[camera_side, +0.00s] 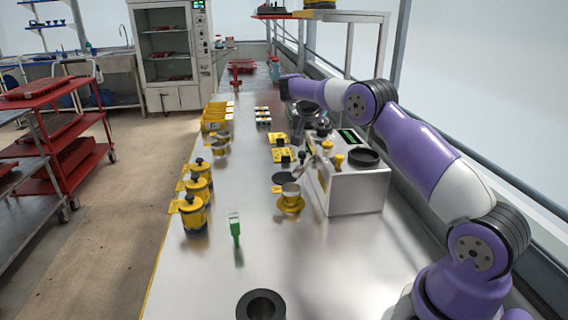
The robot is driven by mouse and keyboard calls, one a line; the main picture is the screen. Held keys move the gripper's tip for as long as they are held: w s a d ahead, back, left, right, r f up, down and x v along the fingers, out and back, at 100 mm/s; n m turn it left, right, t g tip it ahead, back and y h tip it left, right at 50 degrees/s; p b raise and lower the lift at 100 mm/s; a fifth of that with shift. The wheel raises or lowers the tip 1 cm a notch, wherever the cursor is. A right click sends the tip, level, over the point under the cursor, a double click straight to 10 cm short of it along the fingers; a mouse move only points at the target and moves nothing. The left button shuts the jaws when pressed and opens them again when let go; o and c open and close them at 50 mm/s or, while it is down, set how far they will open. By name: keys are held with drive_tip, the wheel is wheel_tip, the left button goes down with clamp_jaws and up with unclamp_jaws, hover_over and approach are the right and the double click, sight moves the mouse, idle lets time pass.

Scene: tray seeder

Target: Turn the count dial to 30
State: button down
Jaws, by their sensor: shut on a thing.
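The tray seeder is a white box-like machine (357,190) with a green-lit display (348,137), a black round cup on top and yellow knobs (339,159) at its left side. My gripper (307,137) is at the machine's far left end, pointing down. It is small and dark in this view, and its fingers are closed on what seems to be the count dial. The dial's face and its number marks are hidden or too small to read.
Several yellow canisters with black knobs (194,212) stand along the left table edge. A green-handled tool (235,228), a black ring (261,305) and a cup on a yellow base (290,199) are nearer.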

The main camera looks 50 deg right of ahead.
drive_tip(key=shift+m+g, duration=0.3)
idle(0.4)
drive_tip(key=c, duration=0.5)
unclamp_jaws()
drive_tip(key=shift+c, duration=0.2)
drive_tip(key=v, duration=0.5)
drive_tip(key=shift+w+a+r, duration=0.1)
drive_tip(key=shift+a+r, duration=0.15)
drive_tip(key=shift+r, duration=0.05)
drive_tip(key=shift+v, duration=0.8)
